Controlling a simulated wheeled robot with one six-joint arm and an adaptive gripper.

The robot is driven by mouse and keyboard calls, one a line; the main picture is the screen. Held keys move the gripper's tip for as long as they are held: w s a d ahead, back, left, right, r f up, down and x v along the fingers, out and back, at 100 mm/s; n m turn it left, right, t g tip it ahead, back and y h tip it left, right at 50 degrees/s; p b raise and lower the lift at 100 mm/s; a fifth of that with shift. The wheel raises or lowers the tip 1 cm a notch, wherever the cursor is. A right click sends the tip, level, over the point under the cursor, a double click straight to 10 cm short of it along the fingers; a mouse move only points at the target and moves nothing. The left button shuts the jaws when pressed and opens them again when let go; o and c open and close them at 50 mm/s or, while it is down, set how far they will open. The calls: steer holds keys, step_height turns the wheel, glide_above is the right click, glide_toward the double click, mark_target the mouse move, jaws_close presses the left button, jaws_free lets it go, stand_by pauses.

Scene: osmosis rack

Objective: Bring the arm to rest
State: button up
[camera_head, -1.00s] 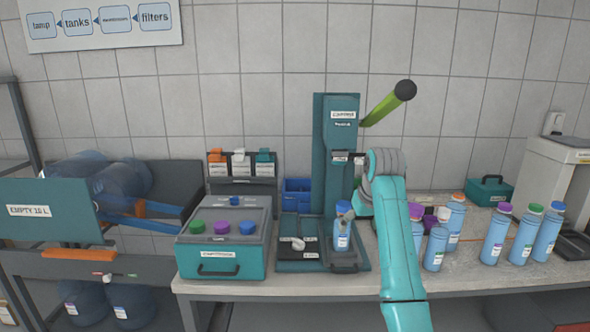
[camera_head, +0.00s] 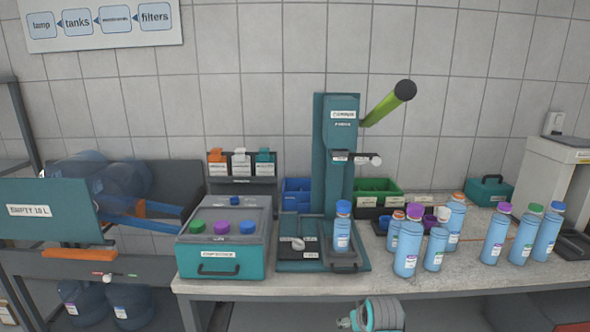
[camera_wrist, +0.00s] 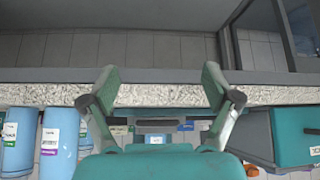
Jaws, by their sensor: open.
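My gripper (camera_wrist: 160,95) shows in the wrist view with its two fingers spread apart and nothing between them. In the head view only a teal and grey part of my arm shows at the bottom edge, below the bench front; the fingertips cannot be made out there. The wrist view faces the bench's front edge, with bottles at left and a teal box at right. A blue bottle with a blue cap (camera_head: 342,228) stands upright on the base of the teal capping press (camera_head: 337,150), apart from my arm.
Several capped blue bottles (camera_head: 408,245) stand on the right of the bench (camera_head: 470,272). A teal box with coloured caps (camera_head: 222,264) is at left. A green bin (camera_head: 377,186) and blue bin (camera_head: 297,186) stand behind. The space before the bench looks clear.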

steer(key=s+f+t, duration=0.2)
steer(key=s+f, duration=1)
steer(key=s, duration=0.3)
steer(key=s+f+m+t, duration=0.1)
steer(key=s+f+t, duration=0.15)
steer(key=s, duration=1.45)
steer(key=s+r+t, duration=0.1)
steer(key=s+r, duration=0.3)
steer(key=s, duration=0.5)
steer(key=s+r, duration=0.3)
steer(key=s, duration=0.6)
steer(key=s+r+t, duration=0.2)
steer(key=s+r, duration=0.8)
steer(key=r, duration=0.3)
steer(key=shift+d+h, duration=0.4)
steer(key=shift+d, duration=0.05)
